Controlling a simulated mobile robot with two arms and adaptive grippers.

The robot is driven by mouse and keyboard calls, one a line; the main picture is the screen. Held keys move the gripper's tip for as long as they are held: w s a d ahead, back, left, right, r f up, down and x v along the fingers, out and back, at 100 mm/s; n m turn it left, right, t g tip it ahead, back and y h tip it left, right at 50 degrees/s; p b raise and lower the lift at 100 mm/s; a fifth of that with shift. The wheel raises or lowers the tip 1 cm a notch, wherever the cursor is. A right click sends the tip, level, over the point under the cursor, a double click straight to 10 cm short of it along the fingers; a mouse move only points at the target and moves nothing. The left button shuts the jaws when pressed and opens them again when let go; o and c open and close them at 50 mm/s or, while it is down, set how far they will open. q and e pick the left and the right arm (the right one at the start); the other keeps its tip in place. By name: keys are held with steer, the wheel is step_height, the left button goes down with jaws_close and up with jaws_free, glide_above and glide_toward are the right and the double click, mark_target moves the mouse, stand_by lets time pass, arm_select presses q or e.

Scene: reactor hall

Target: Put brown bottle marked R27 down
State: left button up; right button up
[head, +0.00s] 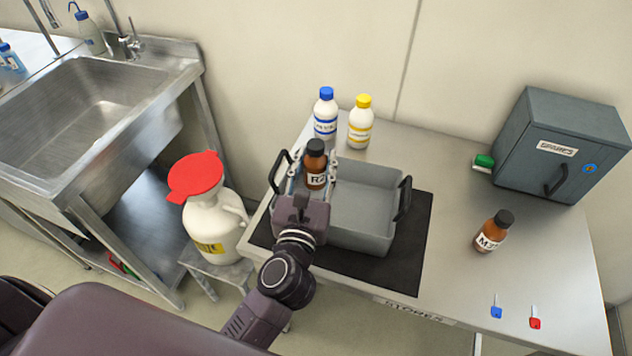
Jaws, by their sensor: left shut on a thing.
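The brown bottle marked R27 (315,168) has a black cap and a white label. My left gripper (315,178) is shut on it and holds it upright over the left part of the grey tray (372,241). Whether the bottle's base touches the tray floor is hidden by the gripper. The tray has black handles and stands on a black mat (418,245) on the steel table. My right gripper is not in view.
A blue-capped bottle (325,115) and a yellow-capped bottle (361,123) stand behind the tray. Another brown bottle (491,232), a grey cabinet (556,145) and two small keys (496,309) are to the right. A white jug with red funnel (207,222) stands left.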

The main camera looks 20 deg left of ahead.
mark_target(313, 187)
arm_select(q)
steer(key=shift+f+b, duration=0.95)
steer(key=shift+f, duration=1.55)
